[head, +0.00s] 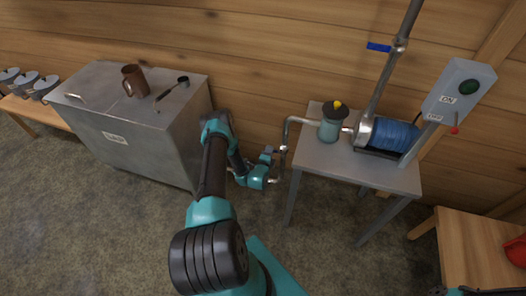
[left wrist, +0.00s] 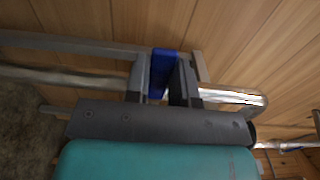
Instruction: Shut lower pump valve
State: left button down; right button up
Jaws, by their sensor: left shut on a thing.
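The lower pump valve's blue lever (left wrist: 162,72) shows in the left wrist view between my left gripper's fingers (left wrist: 165,85). The jaws are shut on it. In the head view my left gripper (head: 272,160) is beside the lower pipe (head: 285,134) that bends down left of the pump table, and there it largely hides the lever. A metal pipe (left wrist: 60,76) runs behind the fingers in the left wrist view. My right gripper is not clearly seen.
The pump table (head: 318,158) holds a blue motor (head: 394,136) and a teal pot (head: 329,128). An upper valve with a blue lever (head: 378,47) sits on the rising pipe. A switch box (head: 459,90) stands right. A metal cabinet (head: 150,140) stands left.

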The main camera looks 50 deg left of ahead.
dwell(0.4)
pick_arm(q)
jog(key=c, duration=1)
grip_release()
jog(key=shift+o, duration=0.2)
jog(key=v, duration=1.7)
jog(key=shift+s, duration=0.2)
jog(key=shift+d+f, duration=0.1)
